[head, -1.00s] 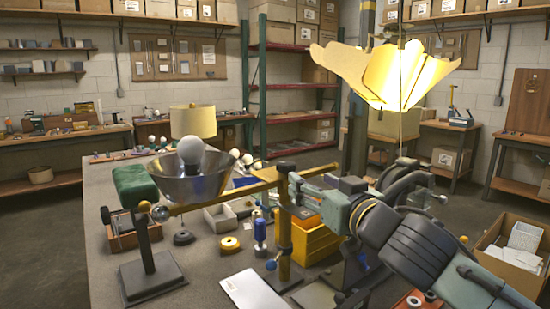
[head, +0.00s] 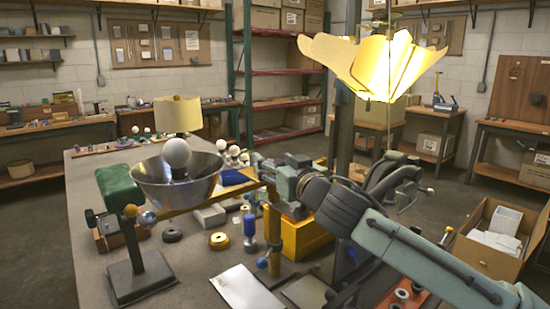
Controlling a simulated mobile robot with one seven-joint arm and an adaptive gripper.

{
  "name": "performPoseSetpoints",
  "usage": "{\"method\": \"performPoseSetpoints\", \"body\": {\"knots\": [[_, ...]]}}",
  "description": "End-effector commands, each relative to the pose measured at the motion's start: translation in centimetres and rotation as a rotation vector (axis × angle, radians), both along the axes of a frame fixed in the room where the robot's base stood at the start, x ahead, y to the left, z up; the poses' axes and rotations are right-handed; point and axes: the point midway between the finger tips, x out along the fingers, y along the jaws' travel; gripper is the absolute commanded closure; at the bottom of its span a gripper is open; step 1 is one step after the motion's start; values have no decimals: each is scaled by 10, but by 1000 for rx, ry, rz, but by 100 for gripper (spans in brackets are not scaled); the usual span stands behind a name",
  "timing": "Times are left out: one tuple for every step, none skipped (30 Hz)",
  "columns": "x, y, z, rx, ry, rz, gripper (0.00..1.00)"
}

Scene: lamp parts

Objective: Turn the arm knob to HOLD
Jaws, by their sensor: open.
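A lamp with a metal bowl shade (head: 150,193) and a white bulb (head: 176,153) is left of centre. Its brass arm (head: 203,207) runs right to an upright brass post (head: 272,232). A blue knob (head: 262,263) sticks out low on the post, and a blue-grey ball (head: 147,219) is at the left end of the arm. I cannot tell which is the arm knob, and no HOLD mark is legible. My gripper (head: 264,174) is open, at the right end of the brass arm and above the post. Contact cannot be told.
A yellow bin (head: 302,238) stands right of the post. A lit yellow paper shade (head: 372,65) hangs above. An open carton (head: 492,250) is at right.

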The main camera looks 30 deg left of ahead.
Motion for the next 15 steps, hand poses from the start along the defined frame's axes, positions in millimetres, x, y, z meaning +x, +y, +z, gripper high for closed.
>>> {"method": "performPoseSetpoints", "body": {"knots": [[2,2,0,-1,1,0,44],[2,3,0,-1,1,0,44],[3,4,0,-1,1,0,44],[3,4,0,-1,1,0,44],[3,4,0,0,0,0,44],[3,4,-1,0,0,0,44],[3,4,-1,0,0,0,44],[3,4,-1,0,0,0,44],[3,4,-1,0,0,0,44],[3,4,-1,0,0,-1,44],[3,4,-1,0,0,-1,45],[3,4,-1,0,0,-1,48],[3,4,-1,0,0,-1,50],[3,4,0,0,0,-1,52],[3,4,0,0,0,-1,55]]}}
